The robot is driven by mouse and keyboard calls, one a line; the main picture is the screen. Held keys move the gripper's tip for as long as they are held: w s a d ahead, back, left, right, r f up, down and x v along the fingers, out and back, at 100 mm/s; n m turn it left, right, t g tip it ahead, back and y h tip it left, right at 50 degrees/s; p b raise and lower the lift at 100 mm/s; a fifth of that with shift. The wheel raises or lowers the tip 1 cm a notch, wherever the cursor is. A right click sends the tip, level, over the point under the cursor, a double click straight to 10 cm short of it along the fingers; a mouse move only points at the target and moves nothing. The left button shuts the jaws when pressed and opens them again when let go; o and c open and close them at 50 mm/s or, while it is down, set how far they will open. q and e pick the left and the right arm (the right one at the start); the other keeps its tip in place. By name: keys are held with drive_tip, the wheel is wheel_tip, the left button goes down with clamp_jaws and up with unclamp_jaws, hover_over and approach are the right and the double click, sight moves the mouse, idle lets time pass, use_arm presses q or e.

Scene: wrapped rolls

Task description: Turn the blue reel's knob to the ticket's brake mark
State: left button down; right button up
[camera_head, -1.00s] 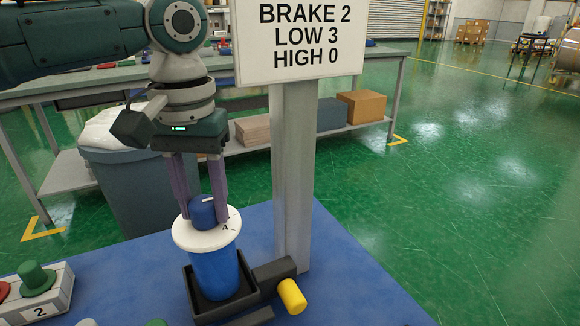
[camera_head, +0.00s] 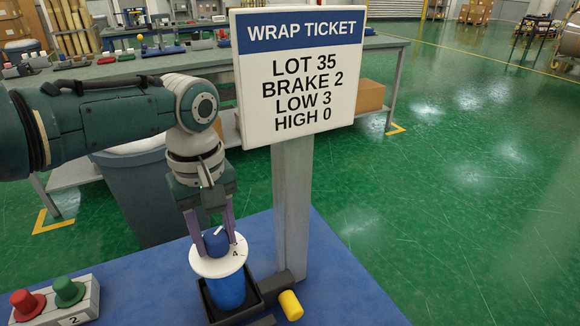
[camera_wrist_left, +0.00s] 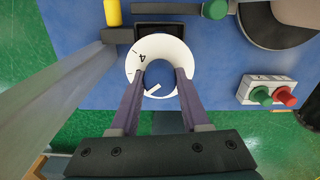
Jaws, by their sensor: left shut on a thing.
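The blue reel (camera_head: 228,292) stands upright in a black holder, with a white dial disc (camera_head: 200,264) on top. A blue knob (camera_head: 217,246) with a white pointer line sits at the disc's centre. My left gripper (camera_head: 213,239) is shut on the knob, one finger on each side; the wrist view shows the same grip on the knob (camera_wrist_left: 158,72). A "4" shows on the disc (camera_wrist_left: 165,42); other numbers are hidden or unreadable. In the wrist view the pointer line slants at the knob's lower edge, away from the 4. The ticket (camera_head: 298,75) reads LOT 35, BRAKE 2, LOW 3, HIGH 0.
A grey post (camera_head: 292,215) carries the ticket close behind the reel. A yellow-ended cylinder (camera_head: 290,305) lies beside the holder. A box (camera_head: 75,307) marked 2, with red and green knobs, stands at left. The blue tabletop (camera_head: 345,285) is clear at right.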

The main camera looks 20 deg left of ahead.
sight(214, 234)
use_arm(q)
drive_tip(key=shift+n, duration=0.5)
idle(0.7)
idle(0.8)
drive_tip(key=shift+c, duration=1.9)
unclamp_jaws()
wheel_tip(214, 234, up, 9)
drive_tip(key=p, duration=0.4)
drive_tip(key=shift+r, duration=0.45)
